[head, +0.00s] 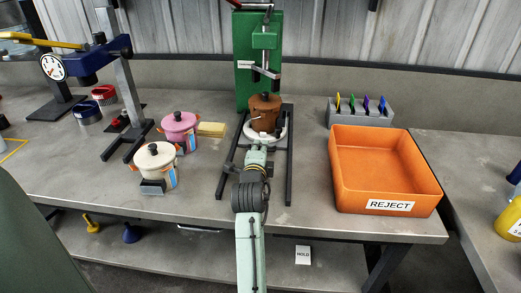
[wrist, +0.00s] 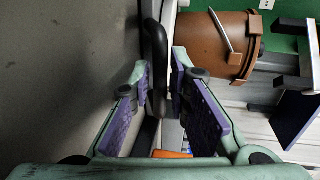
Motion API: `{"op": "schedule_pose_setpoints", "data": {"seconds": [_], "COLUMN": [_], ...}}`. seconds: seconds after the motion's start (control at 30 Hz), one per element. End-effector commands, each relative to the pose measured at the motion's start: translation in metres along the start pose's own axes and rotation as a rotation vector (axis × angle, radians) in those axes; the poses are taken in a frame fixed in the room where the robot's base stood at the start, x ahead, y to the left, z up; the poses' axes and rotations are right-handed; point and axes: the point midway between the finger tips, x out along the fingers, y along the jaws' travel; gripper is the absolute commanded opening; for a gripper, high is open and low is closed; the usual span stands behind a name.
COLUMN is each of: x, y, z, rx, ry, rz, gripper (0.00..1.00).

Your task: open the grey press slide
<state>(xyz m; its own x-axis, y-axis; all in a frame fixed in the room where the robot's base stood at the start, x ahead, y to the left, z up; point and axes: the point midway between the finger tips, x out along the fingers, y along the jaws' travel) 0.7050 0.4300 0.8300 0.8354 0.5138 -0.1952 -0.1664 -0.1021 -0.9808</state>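The green press (head: 243,85) stands at the back middle of the bench, with dark rails running forward. A brown lidded pot (head: 265,112) sits at its foot on a pale round-edged piece (head: 281,136), which may be the slide; my arm hides much of it. My gripper (head: 257,148) is low in front of the pot. In the wrist view, its purple-padded fingers (wrist: 160,70) are apart, with a black curved handle (wrist: 155,45) between their tips. I cannot tell whether either finger touches it. The brown pot (wrist: 222,42) is close beside the right finger.
An orange REJECT bin (head: 370,165) and a grey rack with coloured clips (head: 360,117) stand to the right. Pink (head: 179,129) and cream (head: 155,160) pots, a yellow sponge (head: 211,129) and a gauge stand (head: 120,85) are left. Bare bench lies between rails and bin.

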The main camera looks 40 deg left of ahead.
Motion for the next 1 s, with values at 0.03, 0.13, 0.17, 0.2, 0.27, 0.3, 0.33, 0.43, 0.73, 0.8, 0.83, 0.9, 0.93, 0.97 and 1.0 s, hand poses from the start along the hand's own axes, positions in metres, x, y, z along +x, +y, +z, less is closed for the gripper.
{"op": "schedule_pose_setpoints", "data": {"seconds": [0.03, 0.13, 0.17, 0.2, 0.27, 0.3, 0.33, 0.43, 0.73, 0.8, 0.83, 0.9, 0.93, 0.97, 1.0], "x": [-0.0001, -0.0002, -0.0002, -0.0002, -0.0002, -0.0002, -0.0003, -0.0003, -0.0003, -0.0003, -0.0003, -0.0003, -0.0003, -0.0003, -0.0003], "y": [0.0, -0.0001, -0.0001, -0.0001, -0.0001, -0.0001, 0.0, 0.0, 0.0, 0.0001, 0.0001, 0.0001, 0.0002, 0.0003, 0.0005], "z": [0.0, 0.0, 0.0, 0.0, 0.0, 0.0, 0.0, 0.0, 0.0001, 0.0001, 0.0001, 0.0001, 0.0001, 0.0001, 0.0001], "rx": [0.0, 0.0, 0.0, 0.0, 0.0, 0.0, 0.0, 0.0, 0.0, 0.0, 0.0, 0.0, 0.0, 0.0, 0.0], "ry": [0.0, 0.0, 0.0, 0.0, 0.0, 0.0, 0.0, 0.0, 0.0, 0.0, 0.0, 0.0, 0.0, 0.0, 0.0], "rz": [0.0, 0.0, 0.0, 0.0, 0.0, 0.0, 0.0, 0.0, 0.0, 0.0, 0.0, 0.0, 0.0, 0.0, 0.0], "gripper": [0.12, 0.05, 0.03, 0.0, 0.0, 0.0, 0.0, 0.0, 0.0, 0.0, 0.0, 0.0, 0.0, 0.0, 0.0]}}
